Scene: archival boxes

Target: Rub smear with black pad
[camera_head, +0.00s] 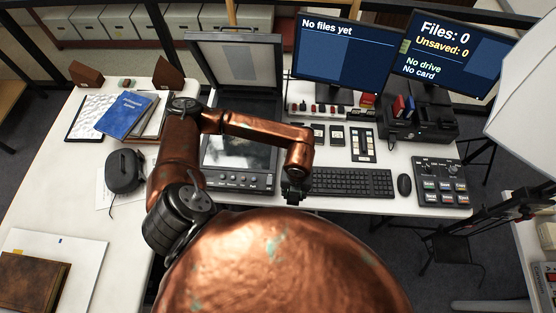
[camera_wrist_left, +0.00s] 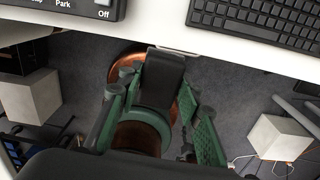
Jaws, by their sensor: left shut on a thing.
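My left gripper (camera_head: 295,194) is shut on a black pad (camera_wrist_left: 163,76). In the left wrist view the pad stands between the green-lined fingers, over the floor just off the table's front edge. In the head view the gripper is by the front edge, between the scanner and the keyboard, and the pad is hard to make out there. The flatbed scanner (camera_head: 238,181) has its lid (camera_head: 237,62) raised. Its dark glass (camera_head: 238,153) shows pale streaks; I cannot tell smear from reflection. My left arm crosses above the glass and hides part of it. My right gripper is out of view.
A keyboard (camera_head: 350,183), a mouse (camera_head: 404,185) and a button panel (camera_head: 441,183) lie right of the gripper. Two monitors (camera_head: 342,55) stand behind. A blue book (camera_head: 126,114) and a black headset-like object (camera_head: 124,170) lie left. The white tabletop (camera_head: 90,205) is partly clear.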

